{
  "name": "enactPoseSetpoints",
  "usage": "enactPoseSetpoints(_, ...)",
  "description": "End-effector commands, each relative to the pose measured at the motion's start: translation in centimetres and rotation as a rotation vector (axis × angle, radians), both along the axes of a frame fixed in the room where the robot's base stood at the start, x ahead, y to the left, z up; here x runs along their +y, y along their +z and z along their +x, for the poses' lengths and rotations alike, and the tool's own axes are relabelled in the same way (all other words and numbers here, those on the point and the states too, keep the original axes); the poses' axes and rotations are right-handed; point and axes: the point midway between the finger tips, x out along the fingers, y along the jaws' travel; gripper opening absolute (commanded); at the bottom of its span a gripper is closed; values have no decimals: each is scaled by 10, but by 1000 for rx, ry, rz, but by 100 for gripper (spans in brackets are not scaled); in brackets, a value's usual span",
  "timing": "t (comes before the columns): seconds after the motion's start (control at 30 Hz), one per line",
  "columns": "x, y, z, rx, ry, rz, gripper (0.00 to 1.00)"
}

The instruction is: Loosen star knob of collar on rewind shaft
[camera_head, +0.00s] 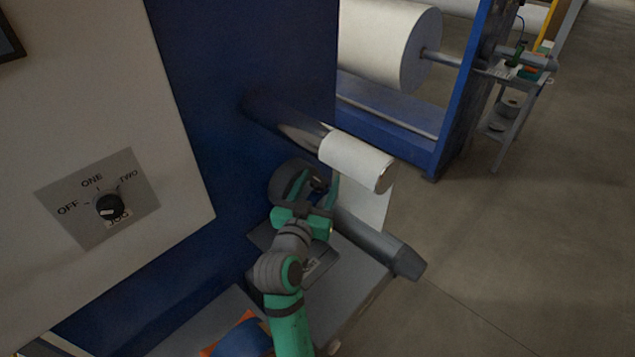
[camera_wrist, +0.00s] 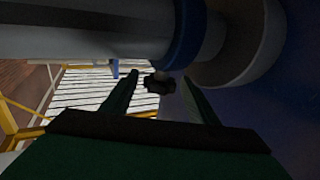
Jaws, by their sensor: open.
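In the wrist view, the rewind shaft (camera_wrist: 80,35) runs in from the left and passes through a blue collar (camera_wrist: 184,35). A small dark star knob (camera_wrist: 158,85) hangs below the collar on a short stem. My gripper (camera_wrist: 162,84) is open, with one finger on each side of the knob as seen from the wrist. Whether either finger touches the knob cannot be told. In the head view, my gripper (camera_head: 320,196) is by the inner part of the grey rewind shaft (camera_head: 375,242), close to the blue machine wall. The knob cannot be made out there.
A white roll (camera_head: 355,160) on an upper shaft stands just above my gripper, with a web hanging down. A dark round hub (camera_head: 288,182) sits against the blue wall (camera_head: 240,60). A control panel with a selector switch (camera_head: 108,206) is at left. The right floor is open.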

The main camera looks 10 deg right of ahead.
Motion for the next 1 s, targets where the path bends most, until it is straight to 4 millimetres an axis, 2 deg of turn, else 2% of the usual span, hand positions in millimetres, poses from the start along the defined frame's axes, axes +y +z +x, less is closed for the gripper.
enactPoseSetpoints(0.27,1,0,2,0,3,0,54)
enactPoseSetpoints(0.3,2,0,2,0,4,0,49)
enactPoseSetpoints(0.4,2,0,2,0,5,0,25)
enactPoseSetpoints(0.47,2,0,2,0,5,0,13)
enactPoseSetpoints(0.77,2,0,2,0,18,1,13)
enactPoseSetpoints(1.0,1,0,2,0,91,1,13)
